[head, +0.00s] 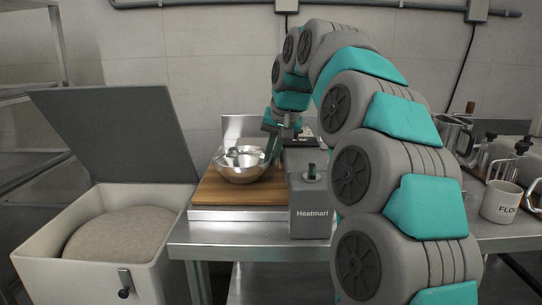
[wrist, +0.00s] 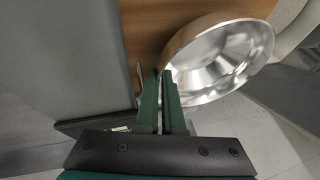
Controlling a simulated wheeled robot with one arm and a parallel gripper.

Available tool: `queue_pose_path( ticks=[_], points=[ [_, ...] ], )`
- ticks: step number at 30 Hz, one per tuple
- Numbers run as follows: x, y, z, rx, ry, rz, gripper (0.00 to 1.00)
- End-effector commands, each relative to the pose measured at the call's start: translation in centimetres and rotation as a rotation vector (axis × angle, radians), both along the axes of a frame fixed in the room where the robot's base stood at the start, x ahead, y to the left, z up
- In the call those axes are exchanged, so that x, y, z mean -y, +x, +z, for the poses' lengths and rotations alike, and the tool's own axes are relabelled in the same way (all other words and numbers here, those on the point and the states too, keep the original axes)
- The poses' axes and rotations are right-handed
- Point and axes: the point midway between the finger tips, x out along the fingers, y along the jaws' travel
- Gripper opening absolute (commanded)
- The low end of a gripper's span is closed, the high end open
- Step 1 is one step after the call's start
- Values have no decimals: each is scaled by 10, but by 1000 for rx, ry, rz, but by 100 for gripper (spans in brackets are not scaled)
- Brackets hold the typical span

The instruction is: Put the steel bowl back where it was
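My gripper (head: 271,140) comes down from above at the bowl's right side. In the wrist view my gripper (wrist: 165,76) has its two green fingers close together, with the near edge of the bowl's rim between their tips. Whether the bowl rests on the board or hangs just above it is hard to tell.
A grey box labelled Heatmari (head: 311,195) stands right of the board. An open-lidded bin (head: 170,200) with a rounded mass inside is at left. A white mug (head: 499,202) stands on the steel counter (head: 240,232) at right. My arm crosses the counter's middle.

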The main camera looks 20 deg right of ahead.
Motion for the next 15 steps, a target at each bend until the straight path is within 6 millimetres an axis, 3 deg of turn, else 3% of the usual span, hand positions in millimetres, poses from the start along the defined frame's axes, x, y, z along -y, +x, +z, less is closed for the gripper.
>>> queue_pose_path(
  ticks=[4,8,15],
  points=[
    [0,0,-3,0,0,0,0],
    [0,0,-2,1,0,0,17],
    [0,0,-2,0,0,0,17]
  ],
)
